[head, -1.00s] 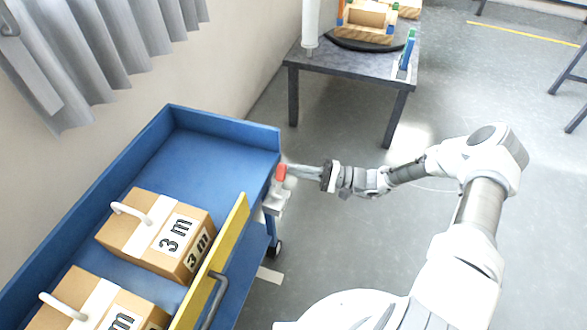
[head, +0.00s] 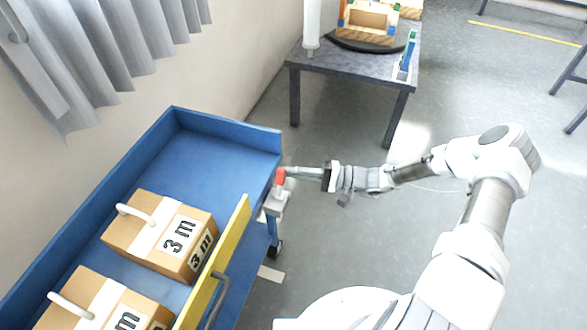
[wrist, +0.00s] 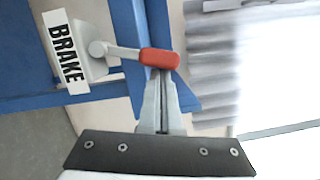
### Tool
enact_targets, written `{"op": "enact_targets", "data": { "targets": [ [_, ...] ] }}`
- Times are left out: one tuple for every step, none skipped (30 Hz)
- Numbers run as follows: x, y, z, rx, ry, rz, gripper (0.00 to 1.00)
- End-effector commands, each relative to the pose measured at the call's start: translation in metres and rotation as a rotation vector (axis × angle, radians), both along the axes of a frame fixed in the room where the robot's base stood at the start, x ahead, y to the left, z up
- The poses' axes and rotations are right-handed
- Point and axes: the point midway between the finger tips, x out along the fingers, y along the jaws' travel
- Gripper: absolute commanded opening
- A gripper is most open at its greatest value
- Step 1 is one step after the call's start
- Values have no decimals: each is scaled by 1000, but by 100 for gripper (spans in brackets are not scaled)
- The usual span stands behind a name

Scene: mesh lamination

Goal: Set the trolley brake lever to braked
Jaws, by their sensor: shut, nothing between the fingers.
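The blue trolley (head: 225,139) stands at the left in the head view. Its brake lever has a red grip (head: 280,177) and sits on a grey bracket (head: 276,204) at the trolley's right end. No lever position marks are legible.
Boxes (head: 161,235) marked 3 m with white handles lie on the trolley. A yellow panel (head: 212,268) and a grey handle bar (head: 216,297) are along its near side. A dark table (head: 350,68) with wooden items stands behind. The floor to the right is open.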

Motion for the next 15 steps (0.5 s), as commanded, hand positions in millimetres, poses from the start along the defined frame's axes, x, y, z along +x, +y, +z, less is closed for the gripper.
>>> {"op": "enact_targets", "data": {
  "targets": [
    [-3, 1, 6, -10, -35, 2, 0],
    [-5, 2, 8, -20, -61, 1, 0],
    [-7, 2, 10, -33, -98, 1, 0],
    [-9, 3, 11, -43, -125, 1, 0],
    [-11, 4, 12, -53, -151, 2, 0],
    [-14, 5, 13, -66, -187, 1, 0],
    [-16, 5, 14, -75, -213, 1, 0],
    [-18, 6, 15, -85, -241, 1, 0],
    [-20, 7, 16, -97, -276, 0, 0],
    [-22, 8, 16, -108, -302, 0, 0],
    [-24, 9, 17, -117, -329, 0, 0],
    [-27, 9, 17, -130, -363, 0, 0],
    [-29, 10, 18, -138, -390, -1, 0],
    [-31, 11, 19, -148, -415, 0, 0],
    [-33, 12, 19, -159, -447, -1, 0]
  ]
}}
